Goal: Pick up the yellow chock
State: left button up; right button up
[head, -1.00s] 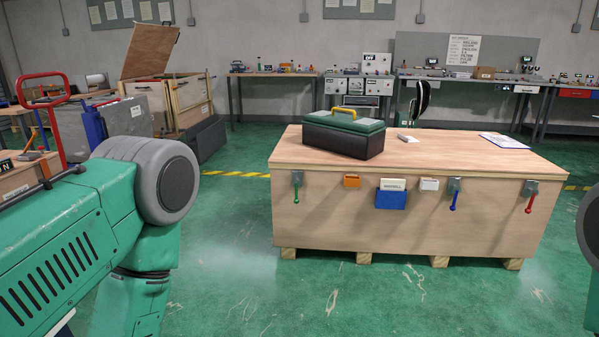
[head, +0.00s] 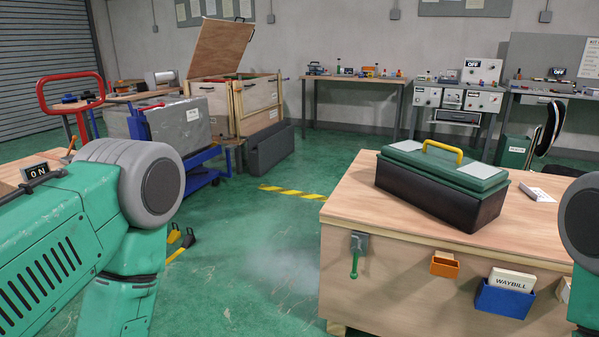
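A small yellow piece (head: 174,235), probably the yellow chock, lies on the green floor just right of my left arm. A dark piece (head: 188,239) lies right beside it. Both are small in view, and I cannot tell whether they touch. My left arm fills the lower left of the head view and partly covers the floor near them. My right arm shows only at the right edge. Neither gripper is in view.
A wooden crate-table (head: 440,290) with a green and black toolbox (head: 440,195) stands at the right. A blue cart (head: 205,175) with a grey case (head: 180,125) stands behind the yellow piece. Open green floor (head: 260,230) lies between, with a yellow-black stripe (head: 290,193).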

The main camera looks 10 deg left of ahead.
aim_at(175, 235)
jog(key=i+j+u, duration=0.1)
jog(key=i+u, duration=0.5)
jog(key=u, duration=0.2)
jog(key=i+u, duration=0.4)
jog(key=i+j, duration=0.2)
jog(key=i, duration=0.2)
jog(key=i+j, duration=0.2)
jog(key=i, duration=0.2)
jog(key=i+j+z, duration=0.1)
jog(key=i+j, duration=0.3)
